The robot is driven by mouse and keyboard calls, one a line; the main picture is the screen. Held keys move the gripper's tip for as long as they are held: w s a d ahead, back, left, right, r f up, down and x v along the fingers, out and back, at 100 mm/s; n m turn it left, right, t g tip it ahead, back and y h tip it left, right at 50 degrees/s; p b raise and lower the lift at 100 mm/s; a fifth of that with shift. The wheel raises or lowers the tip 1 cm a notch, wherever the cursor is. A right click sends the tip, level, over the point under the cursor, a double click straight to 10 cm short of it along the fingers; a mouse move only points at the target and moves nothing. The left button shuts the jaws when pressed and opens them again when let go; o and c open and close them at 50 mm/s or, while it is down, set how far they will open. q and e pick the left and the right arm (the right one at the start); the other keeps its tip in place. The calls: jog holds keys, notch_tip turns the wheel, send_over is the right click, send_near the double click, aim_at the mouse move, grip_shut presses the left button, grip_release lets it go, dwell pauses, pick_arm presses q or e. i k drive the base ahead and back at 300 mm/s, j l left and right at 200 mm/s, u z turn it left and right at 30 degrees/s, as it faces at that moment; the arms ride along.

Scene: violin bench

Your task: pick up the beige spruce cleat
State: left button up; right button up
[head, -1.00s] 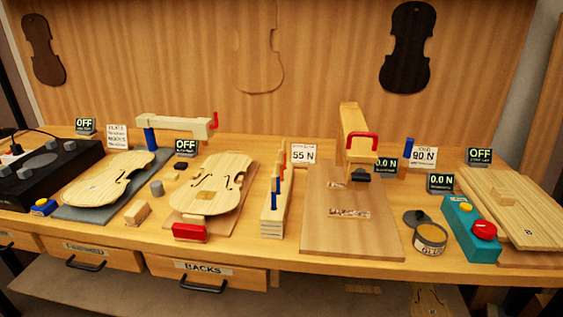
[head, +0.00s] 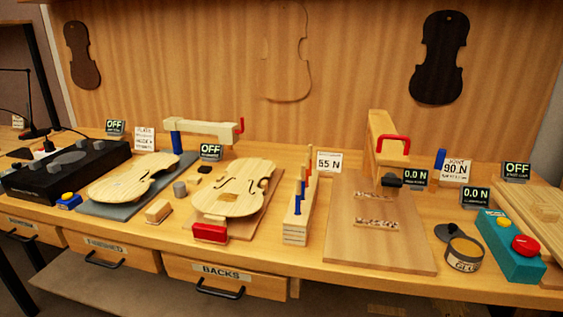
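No gripper of mine shows in the head view. I cannot tell for sure which piece is the beige spruce cleat. A small beige block (head: 158,210) lies on the bench between the two violin plates. A tiny pale piece (head: 193,181) lies beside a grey cylinder (head: 180,189), too small to make out well. The left violin plate (head: 133,178) lies on a grey mat (head: 110,209).
A red block (head: 210,233) sits at the right plate's front end. A clamp arm (head: 205,129) stands behind the plates. A peg rack (head: 297,222), a flat board (head: 375,250), a tin (head: 463,252) and a teal button box (head: 508,245) stand to the right. Drawers (head: 222,272) line the front.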

aim_at(192, 178)
jog(key=i+j+u, duration=0.15)
jog(key=j, duration=0.25)
jog(key=i+j+u, duration=0.15)
jog(key=j, duration=0.25)
jog(key=i+j+u, duration=0.15)
jog(key=j, duration=0.25)
jog(key=k, duration=0.05)
